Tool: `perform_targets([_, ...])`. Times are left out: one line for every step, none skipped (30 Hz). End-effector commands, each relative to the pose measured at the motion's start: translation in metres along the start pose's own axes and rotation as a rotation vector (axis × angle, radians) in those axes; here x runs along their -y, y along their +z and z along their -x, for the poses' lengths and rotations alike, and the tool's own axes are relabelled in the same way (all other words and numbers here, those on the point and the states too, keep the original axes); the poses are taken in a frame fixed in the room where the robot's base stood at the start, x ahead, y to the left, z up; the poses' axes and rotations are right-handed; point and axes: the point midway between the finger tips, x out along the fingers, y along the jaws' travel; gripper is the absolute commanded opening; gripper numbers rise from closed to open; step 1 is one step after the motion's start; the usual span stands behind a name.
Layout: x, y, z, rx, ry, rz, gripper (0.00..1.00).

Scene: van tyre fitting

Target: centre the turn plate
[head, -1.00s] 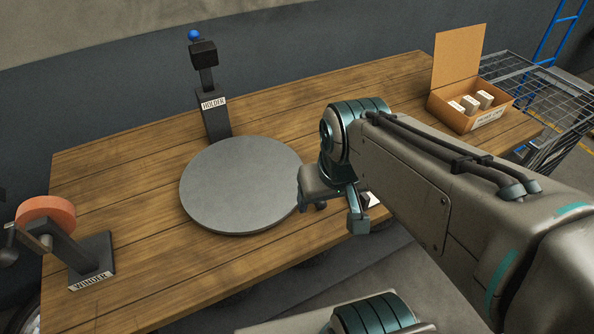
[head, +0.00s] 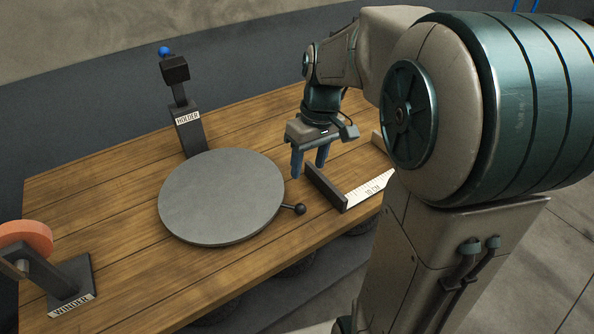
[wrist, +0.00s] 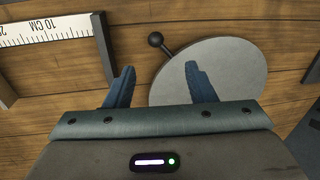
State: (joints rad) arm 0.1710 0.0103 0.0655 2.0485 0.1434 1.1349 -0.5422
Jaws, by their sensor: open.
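The turn plate (head: 222,197) is a round grey disc on the wooden table, with a short arm ending in a dark ball knob (head: 299,209) on its right side. In the wrist view the plate (wrist: 230,70) and its knob (wrist: 155,39) show beyond the fingers. My gripper (head: 309,174) is open and empty, pointing down to the right of the plate, between it and a white ruler (head: 370,190) marked 10 CM. The fingers appear above the table, apart from the knob. A dark upright bar (head: 325,187) stands at the ruler's near end.
A dark post labelled HOLDER (head: 188,128) with a blue ball on top stands behind the plate. A winder (head: 62,280) with an orange roll sits at the left front. Bare table (head: 120,190) lies left of the plate.

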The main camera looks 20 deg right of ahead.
Motion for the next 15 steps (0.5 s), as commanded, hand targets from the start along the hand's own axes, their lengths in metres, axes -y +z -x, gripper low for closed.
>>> perform_targets([-0.005, -0.007, -0.004, 0.013, -0.018, 0.016, 0.5])
perform_targets([-0.008, -0.01, -0.004, 0.016, -0.026, 0.028, 0.5])
perform_targets([-0.011, -0.013, -0.006, 0.021, -0.036, 0.039, 0.5])
perform_targets([-0.012, -0.015, -0.007, 0.023, -0.042, 0.047, 0.5])
perform_targets([-0.013, -0.017, -0.007, 0.026, -0.047, 0.051, 0.5])
perform_targets([-0.015, -0.018, -0.008, 0.028, -0.053, 0.056, 0.5])
perform_targets([-0.016, -0.019, -0.009, 0.028, -0.055, 0.059, 0.5])
perform_targets([-0.017, -0.019, -0.01, 0.029, -0.057, 0.06, 0.5])
perform_targets([-0.017, -0.019, -0.012, 0.029, -0.058, 0.059, 0.5])
perform_targets([-0.018, -0.019, -0.015, 0.029, -0.058, 0.057, 0.5])
perform_targets([-0.019, -0.018, -0.017, 0.029, -0.058, 0.056, 0.5])
perform_targets([-0.019, -0.017, -0.022, 0.03, -0.059, 0.053, 0.5])
perform_targets([-0.019, -0.017, -0.027, 0.03, -0.059, 0.051, 0.5])
perform_targets([-0.019, -0.016, -0.032, 0.03, -0.059, 0.049, 0.5])
perform_targets([-0.019, -0.015, -0.039, 0.03, -0.059, 0.047, 0.5])
